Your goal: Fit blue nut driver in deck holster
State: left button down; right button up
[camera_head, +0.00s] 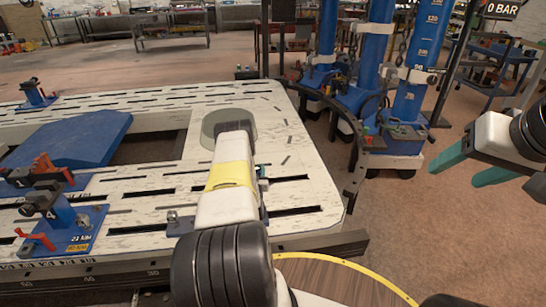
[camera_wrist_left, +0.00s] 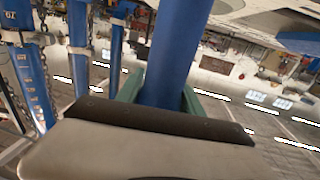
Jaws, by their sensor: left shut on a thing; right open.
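My left gripper (camera_wrist_left: 160,93) is shut on the blue nut driver (camera_wrist_left: 178,48), whose thick blue shaft stands between the teal fingers in the left wrist view. The driver's far end runs out of that view. In the head view my left arm reaches forward over the white slotted deck and hides its own fingers and the driver. My right gripper (camera_head: 470,167) is open and empty, off the deck to the right.
The white slotted frame bench (camera_head: 290,150) carries blue clamp stands (camera_head: 70,225) at the left and a blue panel (camera_head: 70,140). Blue pulling towers (camera_head: 365,60) with chains stand behind its right end. A round wooden top (camera_head: 335,285) is in front. Floor is free at the right.

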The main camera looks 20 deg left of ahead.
pick_arm(q)
notch_tip(320, 180, down, 8)
jog(key=shift+r, duration=0.2)
dwell(2.8)
jog(key=c, duration=0.7)
grip_release()
jog(key=v, duration=0.7)
jog(key=shift+s+d, duration=0.15)
jog(key=shift+s, duration=0.25)
